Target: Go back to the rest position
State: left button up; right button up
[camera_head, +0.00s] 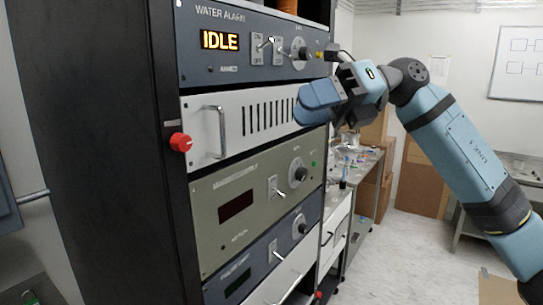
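My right arm comes in from the right, bends at a dark joint and ends in front of the rack's upper right side. The hand end of my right gripper (350,88) is a cluster of black and light blue parts there. Its fingertips cannot be made out, nor whether it touches the rack or holds anything. My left gripper is not in view. The dark equipment rack (100,130) fills the left. Its top panel (225,75) reads "WATER ALARM" and its display (219,41) shows "IDLE".
Green-grey (255,205) and blue (230,268) panels sit below. A metal bench (368,165) and cardboard boxes (375,130) stand behind.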

jog(key=w+d+f+m+t+h, duration=0.15)
jog(key=d+f+m+t, duration=0.25)
jog(key=f+m+t, duration=1.1)
jog(key=w+d+f+m+t, duration=0.25)
jog(key=f+m+t, duration=0.65)
jog(key=f+m, duration=1.3)
jog(key=s+d+f+m+g+h, duration=0.2)
jog(key=s+f+m+g+h, duration=0.1)
jog(key=s+f, duration=0.5)
jog(key=s+d+f+m+g+h, duration=0.3)
jog(key=s+f, duration=0.6)
jog(key=f, duration=0.4)
jog(key=s+d+f+m+g+h, duration=0.2)
jog(key=s+f+m+g+h, duration=0.1)
jog(key=s+f, duration=0.5)
notch_tip(320, 180, down, 3)
jog(key=shift+s+d+f+h, duration=0.2)
jog(key=shift+d+h, duration=0.1)
jog(key=shift+h, duration=0.35)
